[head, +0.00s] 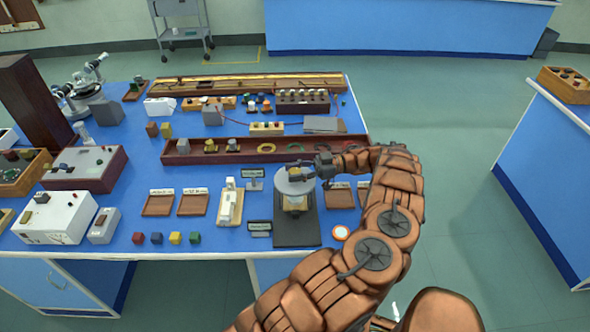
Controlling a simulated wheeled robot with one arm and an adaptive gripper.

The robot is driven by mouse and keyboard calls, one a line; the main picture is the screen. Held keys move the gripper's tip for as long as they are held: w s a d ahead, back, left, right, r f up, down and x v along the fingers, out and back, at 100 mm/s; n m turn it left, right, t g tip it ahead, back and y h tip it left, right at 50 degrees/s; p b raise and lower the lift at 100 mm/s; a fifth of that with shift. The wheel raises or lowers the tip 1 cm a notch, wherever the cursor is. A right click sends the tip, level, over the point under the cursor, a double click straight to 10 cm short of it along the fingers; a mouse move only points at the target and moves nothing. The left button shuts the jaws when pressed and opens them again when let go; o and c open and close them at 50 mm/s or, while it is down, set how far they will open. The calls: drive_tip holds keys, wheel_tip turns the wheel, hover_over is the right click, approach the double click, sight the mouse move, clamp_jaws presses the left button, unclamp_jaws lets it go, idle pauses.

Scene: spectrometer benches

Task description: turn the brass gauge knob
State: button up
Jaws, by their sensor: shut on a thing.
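The gauge instrument stands on a dark base plate (297,232) near the front edge of the blue bench. It has a round pale grey disc (294,187) on top and a brass-coloured part (294,205) below the disc. My gripper (298,170) reaches in from the right, over the far edge of the disc. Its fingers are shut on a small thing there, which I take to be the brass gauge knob. The fingers hide the knob, so its shape and angle cannot be seen.
Small brown trays (340,197) sit right of the instrument, partly behind my arm. A white device (229,206) and a small dark sign (259,228) stand to its left. A long wooden rail tray (230,157) lies behind. Several coloured cubes (175,238) line the front edge.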

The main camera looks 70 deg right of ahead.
drive_tip(key=shift+r, duration=0.1)
idle(0.3)
drive_tip(key=o, duration=1.2)
drive_tip(key=shift+c, duration=0.2)
drive_tip(key=shift+s+d, duration=0.1)
